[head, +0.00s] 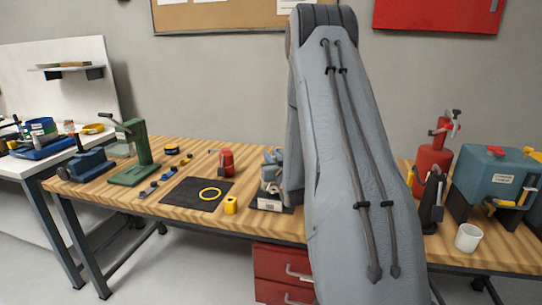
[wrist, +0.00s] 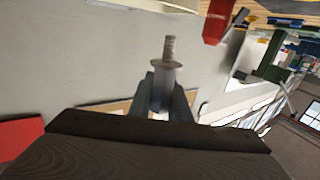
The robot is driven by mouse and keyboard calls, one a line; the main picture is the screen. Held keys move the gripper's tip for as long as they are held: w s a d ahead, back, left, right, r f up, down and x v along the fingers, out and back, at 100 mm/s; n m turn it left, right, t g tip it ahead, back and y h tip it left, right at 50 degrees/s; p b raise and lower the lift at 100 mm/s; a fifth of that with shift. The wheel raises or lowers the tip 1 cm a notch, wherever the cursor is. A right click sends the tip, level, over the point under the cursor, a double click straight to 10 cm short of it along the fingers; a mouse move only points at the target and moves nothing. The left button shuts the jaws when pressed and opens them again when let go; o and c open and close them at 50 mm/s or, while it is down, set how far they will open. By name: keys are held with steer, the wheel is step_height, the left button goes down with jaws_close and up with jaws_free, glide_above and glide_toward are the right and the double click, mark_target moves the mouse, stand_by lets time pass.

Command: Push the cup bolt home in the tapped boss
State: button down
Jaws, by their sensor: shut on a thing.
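The cup bolt (wrist: 168,60) shows in the wrist view, with a threaded shank and a round flange, its thread pointing away from my gripper. My gripper (wrist: 166,92) is shut on its plain end, below the flange. The thread end touches nothing that I can see in this view. In the head view, a grey-blue shape beside my arm, above a small dark base with a white label (head: 269,205), may be my gripper or part of a fixture; I cannot tell. The tapped boss cannot be made out, and my arm hides part of the bench there.
A black mat (head: 185,198) with a yellow ring (head: 209,194) lies left of my arm. A yellow block (head: 231,205) and red cylinder (head: 226,161) stand nearby. A green press (head: 132,152) stands further left. A teal machine (head: 495,175) and white mug (head: 467,237) are at right.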

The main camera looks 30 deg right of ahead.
steer(key=shift+f+b, duration=1.1)
steer(key=shift+f, duration=0.75)
steer(key=shift+f+b, duration=1.55)
steer(key=shift+f, duration=0.3)
stand_by(0.5)
steer(key=c, duration=1.6)
jaws_free()
steer(key=shift+o, duration=0.2)
steer(key=shift+s, duration=0.1)
steer(key=shift+b+v, duration=0.85)
steer(key=shift+v, duration=3)
